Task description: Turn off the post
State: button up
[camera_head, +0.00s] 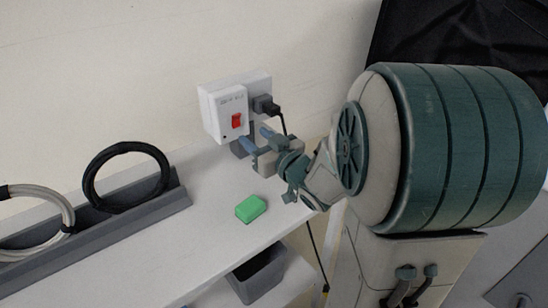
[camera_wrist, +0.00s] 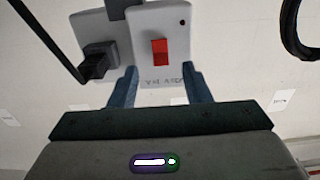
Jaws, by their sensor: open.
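The post is a white box (camera_head: 221,108) with a red rocker switch (camera_head: 237,120) on its front, standing at the back of the white bench. In the wrist view the white box (camera_wrist: 163,20) fills the upper middle, and the red switch (camera_wrist: 159,52) shows between and beyond my fingertips. A black plug (camera_head: 265,105) with a cord sits in a socket plate at its right. My gripper (camera_head: 257,142) is open and empty, close in front of the box and slightly below the switch. In the wrist view my gripper (camera_wrist: 160,88) has its two blue-grey fingers apart.
A green block (camera_head: 251,208) lies on the white bench (camera_head: 215,190) near its front edge. A grey rack (camera_head: 110,222) at left holds a black cable coil (camera_head: 92,180) and a pale coil (camera_head: 62,207). A dark grey bin (camera_head: 258,275) is below the bench.

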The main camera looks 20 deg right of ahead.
jog(key=b+v, duration=0.6)
jog(key=v, duration=0.1)
jog(key=shift+b, duration=0.35)
